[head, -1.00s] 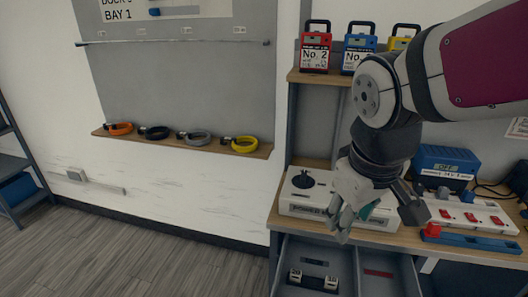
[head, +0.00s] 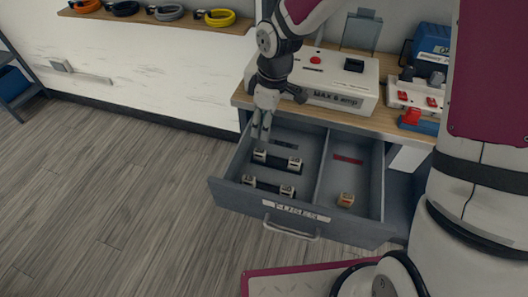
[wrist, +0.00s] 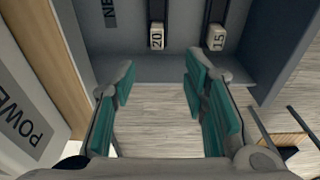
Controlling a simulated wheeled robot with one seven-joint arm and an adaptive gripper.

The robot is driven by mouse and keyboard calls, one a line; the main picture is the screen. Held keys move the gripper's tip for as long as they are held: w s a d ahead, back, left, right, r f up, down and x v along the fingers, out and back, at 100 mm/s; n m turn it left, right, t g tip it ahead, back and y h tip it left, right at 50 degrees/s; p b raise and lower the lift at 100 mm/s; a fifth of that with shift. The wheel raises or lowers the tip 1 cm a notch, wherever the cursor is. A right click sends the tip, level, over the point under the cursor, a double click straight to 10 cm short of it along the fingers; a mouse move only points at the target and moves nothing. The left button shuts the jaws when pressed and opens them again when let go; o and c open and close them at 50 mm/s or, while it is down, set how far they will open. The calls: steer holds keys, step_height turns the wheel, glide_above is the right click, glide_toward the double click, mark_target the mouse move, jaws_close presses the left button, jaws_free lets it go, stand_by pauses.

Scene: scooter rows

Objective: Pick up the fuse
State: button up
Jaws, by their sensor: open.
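Two black fuses with pale end blocks lie in the left compartment of the open drawer (head: 225,193). The rear fuse (head: 278,161) and the front fuse (head: 268,186) lie roughly parallel. In the wrist view their near ends read 20 (wrist: 157,37) and 15 (wrist: 217,38); their far ends are out of that view. My gripper (head: 262,134) is over the back left of this compartment, close to the rear fuse. The wrist view shows the gripper (wrist: 160,78) open, with nothing between its teal-padded fingers.
A small tan block (head: 346,199) lies in the drawer's right compartment, beyond a divider. A white box (head: 345,82) stands on the desk above the drawer. The drawer handle (head: 291,231) sticks out in front. Clear floor (head: 110,200) lies to the left.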

steer(key=b, duration=0.2)
glide_above(260, 151)
steer(key=f, duration=0.7)
steer(key=shift+s+d+f, duration=0.15)
steer(key=shift+s+d, duration=0.05)
steer(key=shift+s, duration=0.15)
steer(key=shift+w+a+f+b, duration=0.1)
steer(key=shift+w+f+b, duration=0.1)
steer(key=shift+f, duration=0.8)
steer(key=shift+w+a+f+b, duration=0.1)
steer(key=shift+f+b, duration=0.1)
steer(key=shift+f, duration=0.85)
steer(key=shift+w+a+f+b, duration=0.1)
steer(key=shift+f+b, duration=0.1)
steer(key=shift+f, duration=0.8)
jaws_close()
